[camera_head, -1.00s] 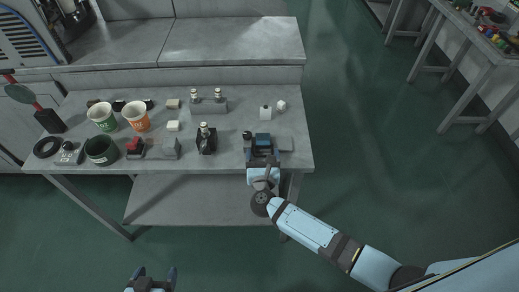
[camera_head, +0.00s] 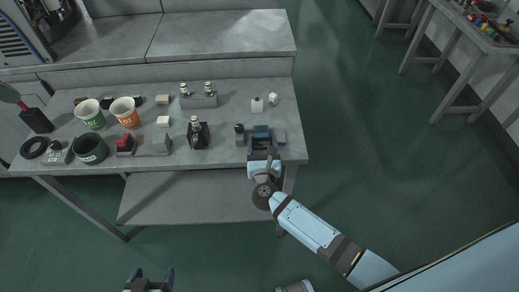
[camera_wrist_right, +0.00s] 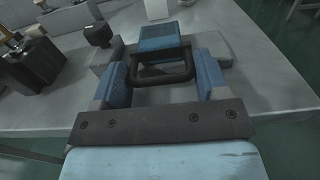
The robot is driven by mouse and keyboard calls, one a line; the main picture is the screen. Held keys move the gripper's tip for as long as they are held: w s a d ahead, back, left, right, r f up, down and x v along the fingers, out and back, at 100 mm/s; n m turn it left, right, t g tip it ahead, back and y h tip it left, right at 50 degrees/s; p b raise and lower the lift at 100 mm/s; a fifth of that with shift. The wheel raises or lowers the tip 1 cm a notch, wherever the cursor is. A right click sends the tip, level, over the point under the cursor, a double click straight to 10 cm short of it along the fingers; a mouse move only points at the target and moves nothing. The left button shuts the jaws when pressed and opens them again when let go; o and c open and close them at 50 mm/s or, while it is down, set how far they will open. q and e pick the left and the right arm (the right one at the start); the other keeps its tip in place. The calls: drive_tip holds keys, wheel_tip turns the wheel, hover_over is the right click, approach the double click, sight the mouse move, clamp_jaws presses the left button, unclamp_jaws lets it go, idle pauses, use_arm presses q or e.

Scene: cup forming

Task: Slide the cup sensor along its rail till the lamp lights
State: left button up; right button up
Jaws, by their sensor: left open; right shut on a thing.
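The cup sensor (camera_head: 261,133) is a blue block with a dark loop handle; it also shows in the right wrist view (camera_wrist_right: 160,38). It sits on a grey rail (camera_head: 279,136) near the bench's front right edge. My right gripper (camera_head: 261,147) is shut on the handle, one blue finger on each side of it in the wrist view. A dark round knob (camera_wrist_right: 98,34), perhaps the lamp, stands at the rail's left end and shows no light. My left gripper (camera_head: 149,278) is open and empty at the bottom of the head view, away from the bench.
A black stand with a bottle (camera_head: 198,134) is left of the rail. The floor right of the bench is clear.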

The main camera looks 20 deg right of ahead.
drive_tip(key=shift+d, duration=0.1)
drive_tip(key=o, duration=1)
drive_tip(key=b+v, duration=0.1)
drive_tip(key=v, duration=0.6)
drive_tip(key=shift+s, duration=0.2)
